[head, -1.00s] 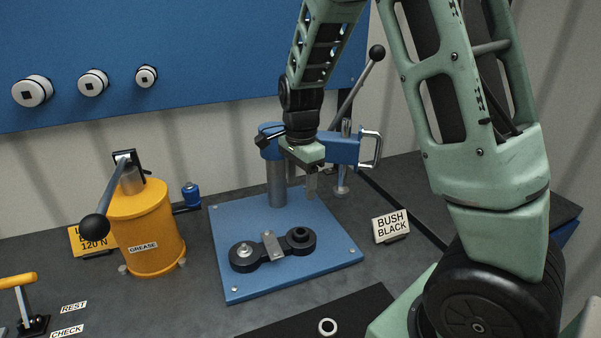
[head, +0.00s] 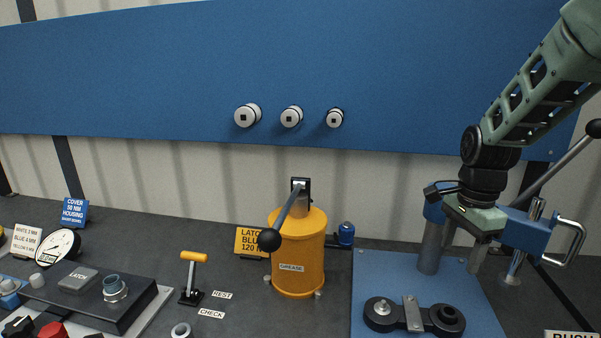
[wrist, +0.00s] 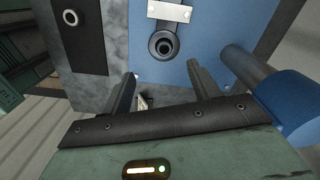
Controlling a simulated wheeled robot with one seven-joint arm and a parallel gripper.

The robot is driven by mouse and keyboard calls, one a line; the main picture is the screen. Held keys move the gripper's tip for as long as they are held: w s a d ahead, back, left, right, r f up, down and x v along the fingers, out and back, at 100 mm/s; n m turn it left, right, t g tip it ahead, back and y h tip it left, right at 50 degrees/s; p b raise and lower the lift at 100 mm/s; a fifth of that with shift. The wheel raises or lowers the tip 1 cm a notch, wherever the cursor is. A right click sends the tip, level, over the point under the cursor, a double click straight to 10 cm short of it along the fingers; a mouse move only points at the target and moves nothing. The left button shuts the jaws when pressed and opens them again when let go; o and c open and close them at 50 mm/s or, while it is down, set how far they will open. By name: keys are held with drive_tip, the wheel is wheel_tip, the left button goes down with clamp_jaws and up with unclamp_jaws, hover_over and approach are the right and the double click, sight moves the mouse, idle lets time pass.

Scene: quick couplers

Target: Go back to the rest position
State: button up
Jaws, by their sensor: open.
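My gripper (head: 478,241) is at the right in the head view, up beside the blue press (head: 526,233) and above the blue base plate (head: 374,275). In the wrist view its two fingers (wrist: 160,88) stand apart with nothing between them. A black two-ended link (head: 414,315) lies on the base plate below the gripper. One of its round ends (wrist: 163,45) shows just beyond the fingers in the wrist view, apart from them. The "REST" label (head: 222,295) lies on the bench near the yellow-handled lever (head: 192,277).
An orange grease pump (head: 298,255) with a black-knobbed lever stands left of the plate. The press's long lever (head: 560,160) and silver handle (head: 570,243) are close to my arm. A dark fixture block (head: 90,290) and gauge (head: 58,248) are at the left.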

drive_tip(key=s+a+r+n, duration=0.1)
drive_tip(key=s+a+n, duration=0.5)
drive_tip(key=a, duration=0.4)
drive_tip(key=s+a+n, duration=0.6)
drive_tip(key=s+n, duration=0.3)
drive_tip(key=s+a+n, duration=0.6)
drive_tip(key=s+n, duration=0.2)
drive_tip(key=n, duration=0.1)
drive_tip(key=shift+s+n, duration=0.35)
drive_tip(key=shift+n, duration=0.05)
drive_tip(key=shift+d+r, duration=0.1)
